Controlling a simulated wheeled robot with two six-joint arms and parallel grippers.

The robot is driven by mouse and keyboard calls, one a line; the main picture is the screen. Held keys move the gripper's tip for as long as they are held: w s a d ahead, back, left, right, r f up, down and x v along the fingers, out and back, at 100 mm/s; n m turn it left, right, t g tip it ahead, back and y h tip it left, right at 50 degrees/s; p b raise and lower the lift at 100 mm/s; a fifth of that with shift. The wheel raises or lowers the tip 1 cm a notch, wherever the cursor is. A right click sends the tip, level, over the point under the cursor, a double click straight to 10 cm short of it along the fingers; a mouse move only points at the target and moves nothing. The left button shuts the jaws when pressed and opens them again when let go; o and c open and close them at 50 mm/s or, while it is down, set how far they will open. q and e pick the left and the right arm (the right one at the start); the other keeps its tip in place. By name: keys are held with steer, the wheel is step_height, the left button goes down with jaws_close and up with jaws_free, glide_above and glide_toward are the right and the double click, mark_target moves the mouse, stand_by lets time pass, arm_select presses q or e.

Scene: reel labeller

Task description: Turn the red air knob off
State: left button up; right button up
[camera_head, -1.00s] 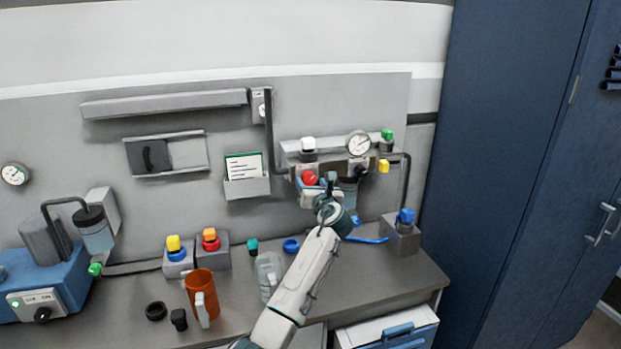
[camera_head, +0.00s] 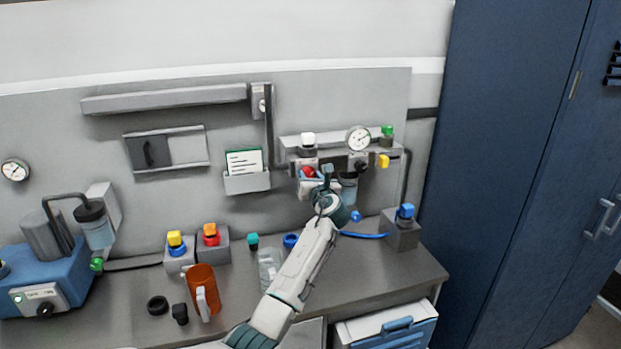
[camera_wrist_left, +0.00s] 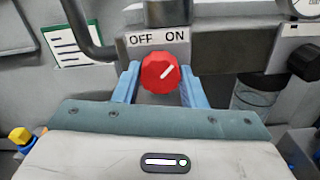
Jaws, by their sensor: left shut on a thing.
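The red air knob (camera_wrist_left: 160,73) sits below a plate (camera_wrist_left: 157,38) reading OFF on the left and ON on the right. Its white pointer line slants up to the right, towards ON. In the left wrist view my left gripper (camera_wrist_left: 160,88) has its blue fingers on both sides of the knob, shut on it. In the head view the knob (camera_head: 308,172) shows partly behind my left gripper (camera_head: 318,180), on the wall-mounted air unit. My right gripper is not in view.
A round gauge (camera_head: 358,138) and a green-capped fitting (camera_head: 387,132) sit above right of the knob, with a yellow knob (camera_head: 383,161) nearby. An orange mug (camera_head: 201,290) and a clear jar (camera_head: 269,270) stand on the bench below.

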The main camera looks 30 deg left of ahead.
arm_select(q)
steer(key=shift+n+b, duration=0.3)
steer(key=shift+n, duration=0.5)
steer(key=n+b, duration=0.1)
steer(key=n, duration=0.2)
steer(key=shift+f, duration=0.1)
steer(key=n+b, duration=0.3)
steer(key=n, duration=0.2)
steer(key=n+b, duration=0.4)
steer(key=n, duration=0.1)
steer(key=shift+f, duration=0.1)
steer(key=shift+n+b, duration=1.2)
steer(key=shift+n, duration=0.4)
steer(key=o, duration=1)
steer(key=shift+r, duration=0.2)
